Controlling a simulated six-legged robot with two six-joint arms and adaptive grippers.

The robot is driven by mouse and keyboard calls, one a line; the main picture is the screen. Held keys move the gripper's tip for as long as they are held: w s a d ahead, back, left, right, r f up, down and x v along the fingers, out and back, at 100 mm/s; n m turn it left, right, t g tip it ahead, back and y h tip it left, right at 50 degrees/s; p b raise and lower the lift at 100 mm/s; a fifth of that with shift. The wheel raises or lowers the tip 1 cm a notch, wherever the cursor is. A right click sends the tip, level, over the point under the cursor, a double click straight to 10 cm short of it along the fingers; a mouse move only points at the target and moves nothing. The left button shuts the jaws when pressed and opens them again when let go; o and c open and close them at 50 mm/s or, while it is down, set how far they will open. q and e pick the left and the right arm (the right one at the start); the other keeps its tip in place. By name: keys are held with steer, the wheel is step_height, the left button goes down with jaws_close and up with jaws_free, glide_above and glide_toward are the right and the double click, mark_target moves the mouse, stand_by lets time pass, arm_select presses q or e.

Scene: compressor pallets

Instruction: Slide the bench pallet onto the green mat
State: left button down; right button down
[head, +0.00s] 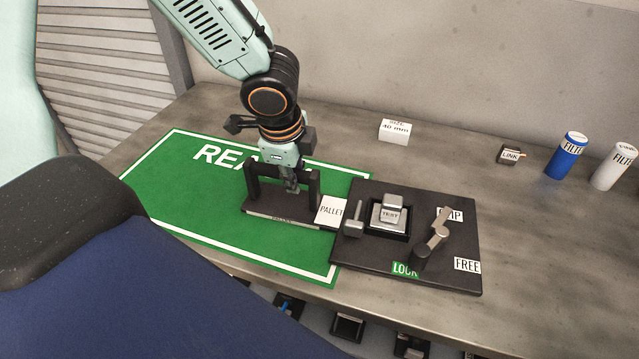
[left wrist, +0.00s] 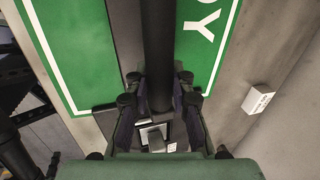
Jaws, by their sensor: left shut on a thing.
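The bench pallet (head: 385,262) is a dark plate on the bench, with a black handle frame (head: 312,188) and a "PALLET" tag at its left. The handle lies over the green mat (head: 175,205), and the plate's left edge overlaps the mat's right border. Most of the plate is on bare bench. My left gripper (head: 291,186) is shut on the handle's crossbar; the left wrist view shows the black bar (left wrist: 156,60) between its fingers (left wrist: 157,105). The arm hides part of the mat's lettering. My right gripper is not in view.
The plate carries a "TEST" block (head: 390,212), a small T-shaped part (head: 354,218) and a grey lever (head: 438,237) by LOCK and FREE labels. A white size block (head: 395,131), a LINK piece (head: 510,155) and blue (head: 566,158) and white (head: 612,168) filters stand farther back.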

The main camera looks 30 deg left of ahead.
mark_target(261, 164)
arm_select(q)
steer(key=shift+s+a, duration=0.15)
steer(key=shift+a, duration=0.25)
steer(key=shift+s+a, duration=0.2)
steer(key=shift+a, duration=0.5)
steer(key=shift+s+a, duration=0.15)
steer(key=shift+a, duration=0.5)
steer(key=a+p, duration=0.2)
steer(key=shift+s+a+r, duration=0.1)
steer(key=shift+s+a, duration=0.25)
steer(key=shift+a, duration=0.05)
steer(key=a+p, duration=0.2)
steer(key=p, duration=0.1)
steer(key=s+a+p, duration=0.1)
steer(key=a+p, duration=0.1)
steer(key=p, duration=0.2)
steer(key=s+a+p, duration=0.1)
steer(key=a+p, duration=0.4)
steer(key=shift+s+p, duration=0.25)
steer(key=shift+p, duration=0.05)
steer(key=shift+s+a+p, duration=0.25)
steer(key=shift+a+p, duration=0.65)
steer(key=shift+a, duration=0.05)
steer(key=shift+s+a, duration=0.1)
steer(key=shift+a, duration=0.3)
steer(key=shift+f, duration=0.2)
steer(key=shift+d, duration=0.1)
